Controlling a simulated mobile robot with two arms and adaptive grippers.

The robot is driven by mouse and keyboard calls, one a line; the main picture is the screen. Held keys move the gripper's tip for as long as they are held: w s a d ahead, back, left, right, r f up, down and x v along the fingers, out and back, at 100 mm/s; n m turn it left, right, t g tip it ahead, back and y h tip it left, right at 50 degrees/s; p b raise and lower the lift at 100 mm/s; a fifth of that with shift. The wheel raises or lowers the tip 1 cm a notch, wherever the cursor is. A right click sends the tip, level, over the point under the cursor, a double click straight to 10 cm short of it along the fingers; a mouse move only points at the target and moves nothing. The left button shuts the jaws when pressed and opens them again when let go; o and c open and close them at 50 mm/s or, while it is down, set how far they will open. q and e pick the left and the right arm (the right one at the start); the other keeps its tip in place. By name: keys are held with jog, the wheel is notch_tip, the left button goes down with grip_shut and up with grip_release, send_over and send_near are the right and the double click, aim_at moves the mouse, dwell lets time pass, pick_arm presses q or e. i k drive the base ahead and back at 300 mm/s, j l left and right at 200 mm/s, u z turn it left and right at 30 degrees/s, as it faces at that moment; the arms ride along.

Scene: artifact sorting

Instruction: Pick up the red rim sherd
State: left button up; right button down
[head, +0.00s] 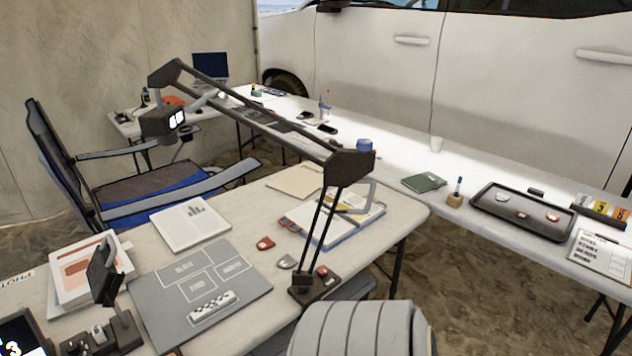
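A red sherd (265,243) lies flat on the near table, to the right of the grey sorting mat (200,294). A grey sherd (287,262) lies a little nearer and to its right. A smaller red piece (321,271) sits by the foot of the lamp. Small red and pale pieces also lie in the dark tray (488,212) on the far table. I cannot tell by shape which red piece is the rim sherd. Neither of my grippers shows in the head view.
A black-armed lamp (334,200) stands on the near table, its arm reaching left above the table. An open binder (345,222) lies behind the sherds. A grey ribbed object (352,330) stands in front. A folding chair (150,190) is behind left.

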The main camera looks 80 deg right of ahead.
aim_at(266, 243)
jog(key=z, duration=2.05)
